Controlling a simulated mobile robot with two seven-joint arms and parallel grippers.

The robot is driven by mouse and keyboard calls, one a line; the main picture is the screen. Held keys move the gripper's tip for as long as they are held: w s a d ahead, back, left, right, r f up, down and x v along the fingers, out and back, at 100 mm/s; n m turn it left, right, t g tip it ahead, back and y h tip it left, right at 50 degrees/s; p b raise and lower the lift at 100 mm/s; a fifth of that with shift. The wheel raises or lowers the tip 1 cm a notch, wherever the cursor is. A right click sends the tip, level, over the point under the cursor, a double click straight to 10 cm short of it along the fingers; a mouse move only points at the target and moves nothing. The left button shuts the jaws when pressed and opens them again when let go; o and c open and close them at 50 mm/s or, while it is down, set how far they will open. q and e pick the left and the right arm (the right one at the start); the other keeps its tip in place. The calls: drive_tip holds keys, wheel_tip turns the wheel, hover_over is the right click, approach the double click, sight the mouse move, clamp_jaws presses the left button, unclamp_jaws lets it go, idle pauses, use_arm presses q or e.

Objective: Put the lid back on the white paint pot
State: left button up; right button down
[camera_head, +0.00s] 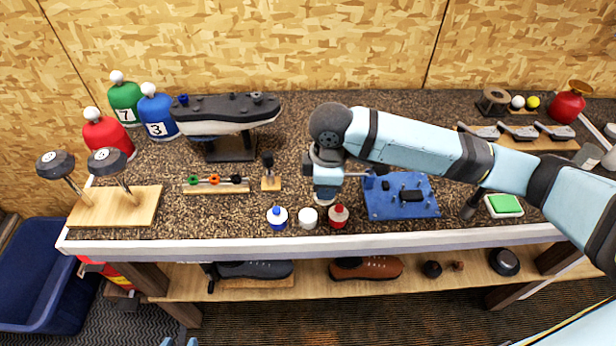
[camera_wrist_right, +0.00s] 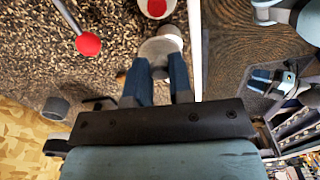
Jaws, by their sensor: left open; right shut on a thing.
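The white paint pot (camera_head: 308,218) stands near the table's front edge, between a blue pot (camera_head: 277,217) and a red pot (camera_head: 338,216). My right gripper (camera_head: 325,193) is just behind and above the pots, pointing down. In the wrist view the right gripper (camera_wrist_right: 160,62) is shut on a pale round thing (camera_wrist_right: 159,48), which looks like the white lid; the fingers partly hide it. Whether it touches the pot cannot be told. My left gripper (camera_wrist_right: 270,78) is open and empty, off the table's front side; only its blue tips (camera_head: 178,342) show at the head view's bottom edge.
A blue fixture (camera_head: 385,205) lies right of the pots. A small wooden stand (camera_head: 271,183) and a rack with coloured rings (camera_head: 215,186) are behind left. A red knob on a rod (camera_wrist_right: 88,43) shows in the wrist view. The table's front edge (camera_head: 250,241) is close.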

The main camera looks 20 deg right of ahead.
drive_tip(key=n, duration=0.2)
drive_tip(key=a+n, duration=0.1)
drive_tip(key=n, duration=0.1)
drive_tip(key=a+r+n+p, duration=0.1)
drive_tip(key=shift+w+n, duration=0.2)
drive_tip(key=shift+n, duration=0.2)
drive_tip(key=f+n, duration=0.1)
drive_tip(key=n, duration=0.1)
drive_tip(key=a+f+n+b, duration=0.1)
drive_tip(key=n, duration=0.1)
drive_tip(key=f+n+b, duration=0.1)
drive_tip(key=n, duration=0.1)
drive_tip(key=shift+a, duration=0.3)
drive_tip(key=shift+f+b, duration=0.85)
drive_tip(key=shift+b, duration=0.3)
use_arm(q)
drive_tip(key=shift+d+f, duration=0.2)
drive_tip(key=shift+f, duration=0.9)
use_arm(e)
drive_tip(key=shift+f, duration=0.9)
use_arm(q)
drive_tip(key=shift+s+r+p, duration=0.1)
drive_tip(key=shift+r+p, duration=0.9)
drive_tip(key=shift+p, duration=0.25)
drive_tip(key=shift+r+p, duration=0.45)
drive_tip(key=shift+r, duration=0.1)
use_arm(e)
drive_tip(key=shift+f, duration=0.15)
